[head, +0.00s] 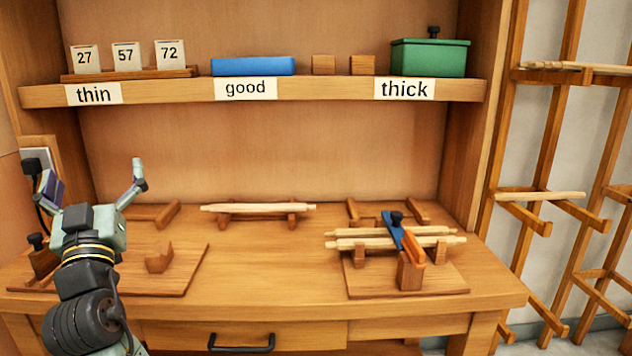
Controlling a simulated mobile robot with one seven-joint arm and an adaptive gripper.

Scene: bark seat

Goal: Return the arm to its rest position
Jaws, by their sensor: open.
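My gripper (93,188) is at the left of the head view, raised above the left part of the wooden bench (270,268). Its two fingers are spread wide apart and nothing shows between them. My arm comes up from the lower left, in front of the bench's front edge. It hides part of the left board (180,272) and some of what stands on it.
Sticks and a blue clamp-like piece (391,228) rest on the right fixture (410,272). One stick (258,208) lies on two supports at the back. A labelled shelf (310,91) spans above. A rack (545,200) stands right. The bench's middle is clear.

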